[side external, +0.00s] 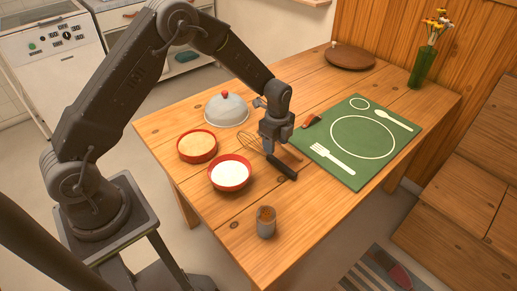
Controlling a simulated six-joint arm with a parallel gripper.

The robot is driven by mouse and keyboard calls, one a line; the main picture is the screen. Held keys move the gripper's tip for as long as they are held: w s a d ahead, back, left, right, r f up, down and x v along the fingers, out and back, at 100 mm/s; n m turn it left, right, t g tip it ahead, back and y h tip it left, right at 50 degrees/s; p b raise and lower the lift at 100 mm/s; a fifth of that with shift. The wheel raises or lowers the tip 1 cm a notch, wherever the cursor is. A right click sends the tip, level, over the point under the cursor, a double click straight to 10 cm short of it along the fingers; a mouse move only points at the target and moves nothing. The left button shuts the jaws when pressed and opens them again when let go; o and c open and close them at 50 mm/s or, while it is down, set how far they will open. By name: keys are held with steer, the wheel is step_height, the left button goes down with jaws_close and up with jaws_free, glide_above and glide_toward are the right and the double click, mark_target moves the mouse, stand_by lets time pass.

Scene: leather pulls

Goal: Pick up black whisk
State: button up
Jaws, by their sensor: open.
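The black whisk lies on the wooden table, with its black handle (284,171) toward the front right and its wire loops (249,141) toward the back left. My gripper (274,150) points down over the whisk, near where the wires meet the handle. Its fingers are open. The gripper hides part of the whisk's middle. I cannot tell from this view how high the fingertips are above the whisk or whether they touch it.
A red bowl of white contents (231,175) and a red bowl of orange contents (197,146) stand left of the whisk. A domed lid (226,110) is behind. A green placemat (325,161) lies right, with a red item (311,121) by its edge. A cup (266,223) stands in front.

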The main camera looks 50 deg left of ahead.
mark_target(275, 159)
step_height(275, 159, down, 7)
steer(key=shift+s+d+f, duration=0.1)
steer(key=shift+f, duration=0.05)
stand_by(0.4)
jaws_close()
stand_by(0.4)
steer(key=shift+r, duration=0.6)
step_height(275, 159, up, 3)
steer(key=shift+f, duration=0.1)
steer(key=s+a+r, duration=0.5)
steer(key=a+r, duration=0.2)
steer(key=a, duration=0.3)
steer(key=shift+s+a, duration=0.2)
